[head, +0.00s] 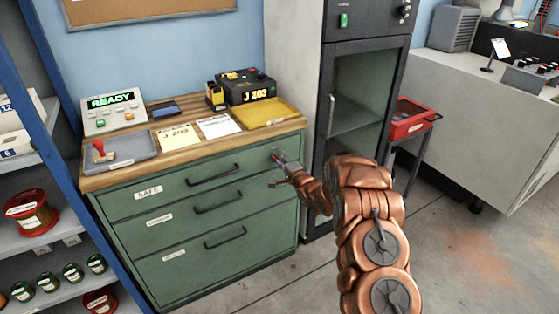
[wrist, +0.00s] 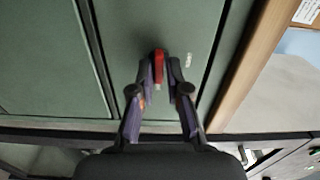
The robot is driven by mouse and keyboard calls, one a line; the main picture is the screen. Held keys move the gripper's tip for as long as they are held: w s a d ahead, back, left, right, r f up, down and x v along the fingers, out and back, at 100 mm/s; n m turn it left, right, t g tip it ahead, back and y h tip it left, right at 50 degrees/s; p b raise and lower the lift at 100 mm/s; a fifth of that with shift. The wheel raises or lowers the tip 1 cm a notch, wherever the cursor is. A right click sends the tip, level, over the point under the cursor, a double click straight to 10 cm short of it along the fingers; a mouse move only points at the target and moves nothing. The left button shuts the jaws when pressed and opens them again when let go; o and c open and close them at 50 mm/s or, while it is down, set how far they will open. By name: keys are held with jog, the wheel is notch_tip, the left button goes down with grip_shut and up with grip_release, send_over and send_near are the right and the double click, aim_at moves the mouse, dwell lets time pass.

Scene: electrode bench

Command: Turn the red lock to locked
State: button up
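The red lock (head: 276,156) is a small red lever on the upper right of the top drawer front of the green cabinet (head: 254,252). In the wrist view the red lock (wrist: 158,68) stands lengthwise up the picture, between my two fingertips. My gripper (head: 283,170) reaches the drawer front from the right in the head view. In the wrist view my gripper (wrist: 159,72) has its fingers on either side of the lever, with what looks like a narrow gap at each side. The lever's lower end is partly hidden between the fingers.
The top drawer, labelled SAFE (head: 148,192), is closed, with a dark handle (head: 213,175). The wooden top (head: 110,175) holds a READY display (head: 114,108), a grey tray (head: 126,160) and a yellow tray (head: 266,114). A tall dark cabinet (head: 364,46) stands close on the right.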

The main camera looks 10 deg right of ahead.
jog(key=o, duration=0.3)
jog(key=shift+s, duration=0.1)
jog(key=shift+v, duration=6)
